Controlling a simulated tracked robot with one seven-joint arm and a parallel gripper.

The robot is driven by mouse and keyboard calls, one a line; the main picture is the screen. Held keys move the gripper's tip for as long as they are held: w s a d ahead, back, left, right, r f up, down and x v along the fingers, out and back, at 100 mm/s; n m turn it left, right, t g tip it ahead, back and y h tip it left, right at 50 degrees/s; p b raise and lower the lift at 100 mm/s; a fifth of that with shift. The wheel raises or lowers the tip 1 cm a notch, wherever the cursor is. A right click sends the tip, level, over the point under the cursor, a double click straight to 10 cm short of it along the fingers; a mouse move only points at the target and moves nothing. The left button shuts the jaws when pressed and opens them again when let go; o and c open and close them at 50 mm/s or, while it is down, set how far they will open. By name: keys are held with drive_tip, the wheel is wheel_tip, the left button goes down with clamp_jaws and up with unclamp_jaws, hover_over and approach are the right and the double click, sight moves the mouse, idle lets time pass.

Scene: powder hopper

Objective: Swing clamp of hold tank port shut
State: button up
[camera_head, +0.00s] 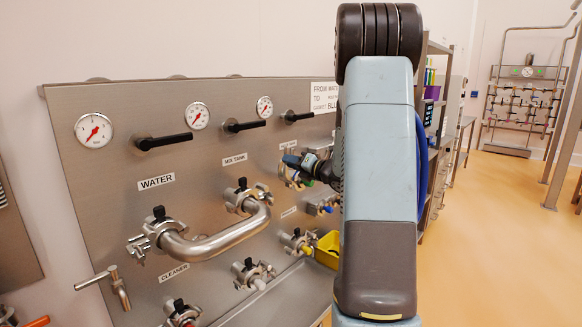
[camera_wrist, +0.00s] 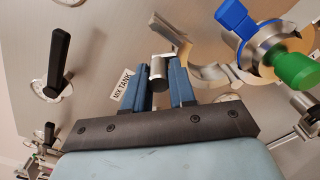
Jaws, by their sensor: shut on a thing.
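In the wrist view, my gripper (camera_wrist: 161,78) has its blue fingers shut on a short metal cylinder, which appears to be the end piece of the open clamp (camera_wrist: 171,30). The clamp's curved metal jaws stand spread apart beside the port (camera_wrist: 264,45). A green cap (camera_wrist: 296,70) is on the port and a blue wing knob (camera_wrist: 236,18) stands at its upper left. In the head view, my gripper (camera_head: 303,163) is at the panel, by the clamp area right of the MIX TANK label. My arm hides much of this port, and its label is barely readable.
The steel panel (camera_head: 110,110) carries gauges, black valve handles and several other clamped ports. A bent pipe (camera_head: 215,243) juts out from the WATER and MIX TANK ports. A yellow bin (camera_head: 328,250) is low beside my arm. The floor at right is clear.

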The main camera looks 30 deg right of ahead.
drive_tip(key=shift+w+d+r, duration=0.35)
drive_tip(key=shift+w+r, duration=0.2)
drive_tip(key=shift+r, duration=0.15)
clamp_jaws()
drive_tip(key=shift+d, duration=0.1)
unclamp_jaws()
drive_tip(key=shift+w+d, duration=0.2)
drive_tip(key=shift+d, duration=0.4)
drive_tip(key=shift+w+d, duration=0.2)
drive_tip(key=shift+d, duration=0.35)
drive_tip(key=shift+w+d+f, duration=0.2)
drive_tip(key=shift+w+d, duration=0.25)
drive_tip(key=shift+d, duration=0.1)
clamp_jaws()
drive_tip(key=shift+d, duration=0.15)
drive_tip(key=shift+f, duration=0.15)
